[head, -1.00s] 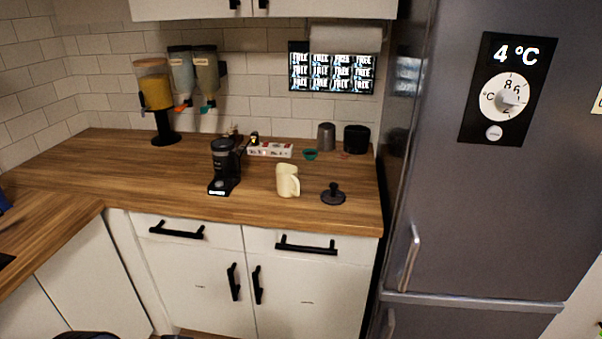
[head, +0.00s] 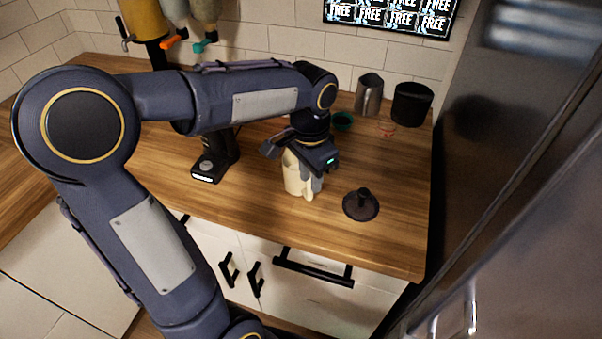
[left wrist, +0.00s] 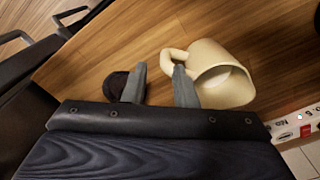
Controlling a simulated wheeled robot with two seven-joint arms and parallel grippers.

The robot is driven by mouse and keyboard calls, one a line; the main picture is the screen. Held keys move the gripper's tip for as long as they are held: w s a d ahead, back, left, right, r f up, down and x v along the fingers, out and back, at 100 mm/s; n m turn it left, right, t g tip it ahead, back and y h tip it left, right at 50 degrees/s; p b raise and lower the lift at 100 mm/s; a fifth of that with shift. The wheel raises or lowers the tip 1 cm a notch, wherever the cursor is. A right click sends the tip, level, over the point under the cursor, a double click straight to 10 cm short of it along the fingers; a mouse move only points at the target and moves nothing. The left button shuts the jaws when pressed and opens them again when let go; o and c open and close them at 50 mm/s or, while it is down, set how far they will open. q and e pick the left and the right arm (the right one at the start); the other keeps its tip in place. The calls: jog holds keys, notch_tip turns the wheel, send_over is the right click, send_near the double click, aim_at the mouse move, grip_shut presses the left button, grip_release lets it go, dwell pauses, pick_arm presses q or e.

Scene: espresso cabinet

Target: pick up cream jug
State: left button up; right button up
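The cream jug (head: 292,178) stands upright on the wooden counter, partly hidden by my left gripper (head: 312,177) in the head view. In the left wrist view the jug (left wrist: 222,76) shows its open mouth, with its handle toward the left. My left gripper (left wrist: 160,84) is open, pointing down, with a gap between its two fingers. One finger overlaps the handle in the picture, at the edge of the loop; I cannot tell if it touches or is inside the loop. The other finger is on the handle's outer side. My right gripper is not in view.
A black tamper (head: 361,204) stands right of the jug; it also shows behind a finger in the wrist view (left wrist: 118,84).

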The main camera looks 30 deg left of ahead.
aim_at(310, 201)
pick_arm(q)
jog(key=shift+w+f, duration=0.15)
jog(key=shift+w, duration=0.35)
jog(key=shift+f, duration=0.25)
jog(key=f, duration=0.7)
jog(key=shift+s+a+f, duration=0.1)
jog(key=shift+a+f, duration=0.05)
jog(key=shift+a, duration=0.05)
grip_shut()
